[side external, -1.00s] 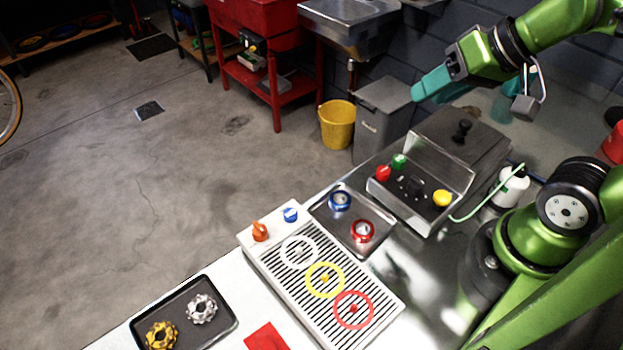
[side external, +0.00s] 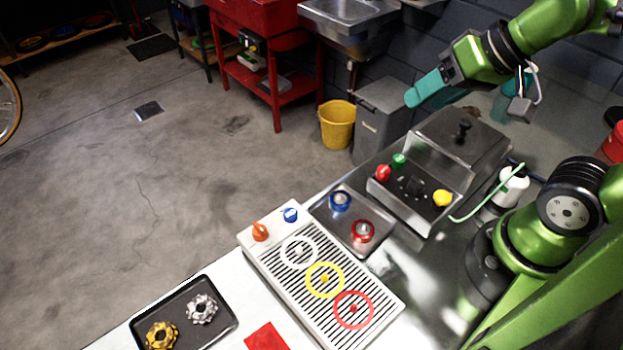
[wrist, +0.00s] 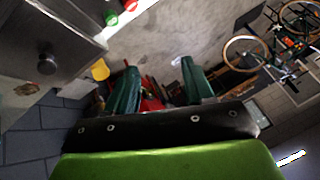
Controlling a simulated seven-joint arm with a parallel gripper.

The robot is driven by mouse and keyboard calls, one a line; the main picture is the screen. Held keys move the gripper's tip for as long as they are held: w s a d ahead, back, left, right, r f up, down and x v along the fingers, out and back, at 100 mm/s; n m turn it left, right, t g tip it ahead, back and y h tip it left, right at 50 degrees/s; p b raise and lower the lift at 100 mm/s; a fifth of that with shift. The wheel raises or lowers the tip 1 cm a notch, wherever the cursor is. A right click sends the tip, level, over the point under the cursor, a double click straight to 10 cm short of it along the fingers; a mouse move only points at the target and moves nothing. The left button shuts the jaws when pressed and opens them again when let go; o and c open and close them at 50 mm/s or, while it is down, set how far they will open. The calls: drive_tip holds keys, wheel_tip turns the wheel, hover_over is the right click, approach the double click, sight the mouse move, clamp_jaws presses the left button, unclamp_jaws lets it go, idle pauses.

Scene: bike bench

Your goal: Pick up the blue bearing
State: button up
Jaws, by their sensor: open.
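The blue bearing (side external: 340,201) sits on a small metal tray (side external: 377,212) on the bench, in the tray's back left part. A red bearing (side external: 362,231) lies in the same tray, nearer the front right. My gripper (side external: 424,92) is high above the bench, up and to the right of the blue bearing and well apart from it. In the wrist view its two teal fingers (wrist: 157,82) are spread with nothing between them. The blue bearing does not show clearly in the wrist view.
A slotted white board (side external: 264,262) with white, yellow and red rings lies in front. A dark tray (side external: 228,297) holds two sprockets. A green hose (side external: 487,203) runs near my base.

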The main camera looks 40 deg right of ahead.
sight(341, 195)
drive_tip(key=w+a+f+n+g+h, duration=0.1)
drive_tip(key=w+a+f+g+h, duration=0.1)
drive_tip(key=w+a+f+g, duration=0.7)
drive_tip(key=f, duration=0.4)
drive_tip(key=s+f+t, duration=0.1)
drive_tip(key=f, duration=0.4)
drive_tip(key=a+f+t, duration=0.1)
drive_tip(key=f, duration=0.4)
drive_tip(key=shift+s, duration=0.15)
drive_tip(key=shift+c, duration=0.3)
